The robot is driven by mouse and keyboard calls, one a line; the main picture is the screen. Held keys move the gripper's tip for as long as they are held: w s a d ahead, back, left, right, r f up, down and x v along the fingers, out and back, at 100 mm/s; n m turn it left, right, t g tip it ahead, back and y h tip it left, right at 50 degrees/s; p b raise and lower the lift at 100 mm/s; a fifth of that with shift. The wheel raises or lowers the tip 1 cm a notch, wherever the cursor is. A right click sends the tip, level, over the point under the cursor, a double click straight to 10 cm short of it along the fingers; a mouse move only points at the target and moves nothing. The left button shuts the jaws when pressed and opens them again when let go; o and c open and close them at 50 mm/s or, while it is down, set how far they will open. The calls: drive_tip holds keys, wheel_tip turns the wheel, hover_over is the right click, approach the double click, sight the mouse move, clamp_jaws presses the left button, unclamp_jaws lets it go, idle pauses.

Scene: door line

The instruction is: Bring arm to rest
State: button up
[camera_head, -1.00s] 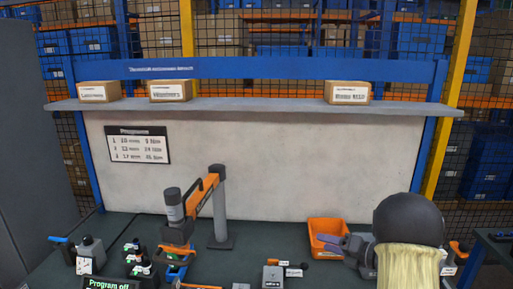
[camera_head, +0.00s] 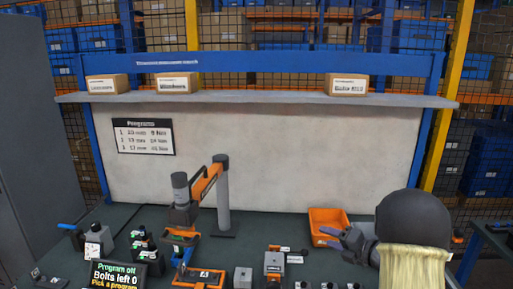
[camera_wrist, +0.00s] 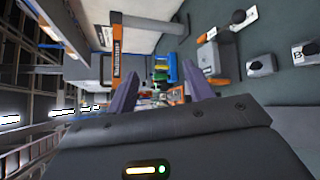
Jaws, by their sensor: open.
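My gripper (camera_head: 332,238) is at the right of the bench in the head view, beside the front of the orange bin. Its two purple-grey fingers are apart, with nothing seen held between them. My arm's dark rounded link and pale section stand behind it at the right. In the wrist view the open gripper (camera_wrist: 160,70) points toward the bench, where blue, green and yellow items show small between the fingers.
The orange bin (camera_head: 326,224) is close to the fingers. An orange-and-grey jointed tool arm (camera_head: 205,184) stands left of centre. A display (camera_head: 118,275) reads "Program off, Bolts left 0, Pick a program". Small devices line the front; a shelf (camera_head: 270,98) holds three boxes.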

drive_tip(key=s+f+m+g+h+b, duration=0.1)
drive_tip(key=s+f+m+h+b, duration=0.45)
drive_tip(key=m, duration=0.45)
drive_tip(key=s+f+m+g+h+b, duration=0.1)
drive_tip(key=s+f+m+h+b, duration=0.3)
drive_tip(key=f+m+b, duration=0.45)
drive_tip(key=s+a+f+m+g+b, duration=0.35)
drive_tip(key=s+f+m, duration=0.25)
drive_tip(key=s, duration=0.3)
drive_tip(key=s+a+f+m+g+b, duration=0.2)
drive_tip(key=s+a+f+m+g, duration=0.3)
drive_tip(key=s, duration=0.4)
wheel_tip(320, 180, up, 22)
drive_tip(key=d+m+t+p, duration=0.1)
drive_tip(key=p, duration=2.1)
drive_tip(key=shift+d, duration=0.3)
drive_tip(key=shift+w, duration=0.1)
